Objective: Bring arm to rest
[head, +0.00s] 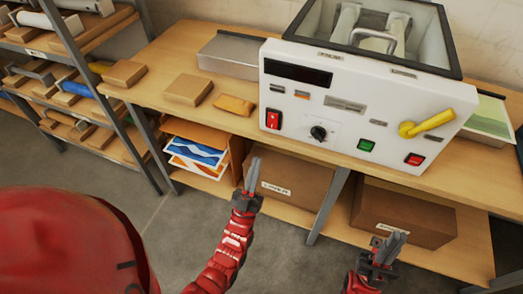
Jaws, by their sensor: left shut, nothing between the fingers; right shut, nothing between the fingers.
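My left gripper (251,176) is shut and empty. It points upward in front of the bench, with a cardboard box on the lower shelf behind it. My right gripper (393,243) is shut and empty at the lower right, in front of another cardboard box. Neither gripper appears to hold or touch anything. The white roll laminator (350,125) stands on the wooden bench (165,60). Its front has a dark display, a red switch, a black knob, green and red buttons and a yellow lever (428,123).
Cardboard boxes (300,183) (425,218) and a holder with printed sheets (197,153) sit on the lower shelf. A loaded rack (118,88) stands left. Floor (180,225) before the bench is clear.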

